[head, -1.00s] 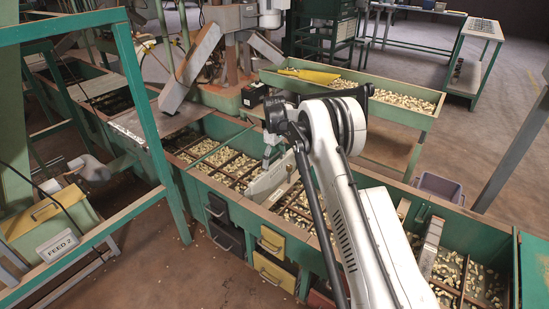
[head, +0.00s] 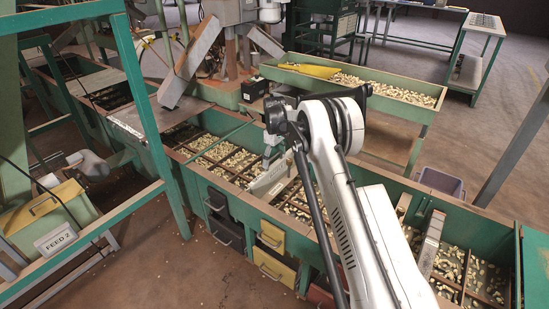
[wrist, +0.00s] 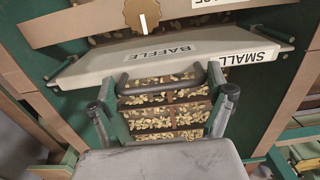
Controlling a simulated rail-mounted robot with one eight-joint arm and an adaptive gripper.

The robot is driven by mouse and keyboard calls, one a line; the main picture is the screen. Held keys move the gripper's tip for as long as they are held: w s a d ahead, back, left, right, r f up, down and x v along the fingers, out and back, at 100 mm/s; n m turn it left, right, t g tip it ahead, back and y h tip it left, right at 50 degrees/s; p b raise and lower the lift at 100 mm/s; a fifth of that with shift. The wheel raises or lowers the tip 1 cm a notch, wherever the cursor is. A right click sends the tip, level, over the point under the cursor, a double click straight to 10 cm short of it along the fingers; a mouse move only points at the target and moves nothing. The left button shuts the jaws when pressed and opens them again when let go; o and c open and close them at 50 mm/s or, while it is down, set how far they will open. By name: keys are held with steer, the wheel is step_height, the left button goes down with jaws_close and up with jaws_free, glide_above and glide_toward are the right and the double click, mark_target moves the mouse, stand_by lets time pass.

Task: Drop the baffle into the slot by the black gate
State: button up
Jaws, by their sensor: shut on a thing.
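In the head view the baffle (head: 268,180) hangs edge-on below my gripper (head: 271,155), over the nut-filled trough. My arm hides part of the trough to its right.
The long green trough (head: 325,235) has brown dividers and nuts in its cells. A brown knob (wrist: 142,15) is just beyond the baffle. A second nut tray (head: 400,112) stands behind. A green frame (head: 150,130) rises at left.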

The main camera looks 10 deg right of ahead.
steer(key=shift+f, duration=0.1)
steer(key=o, duration=1.8)
steer(key=shift+c, duration=0.2)
step_height(320, 180, up, 12)
step_height(320, 180, up, 9)
steer(key=p, duration=0.5)
stand_by(0.5)
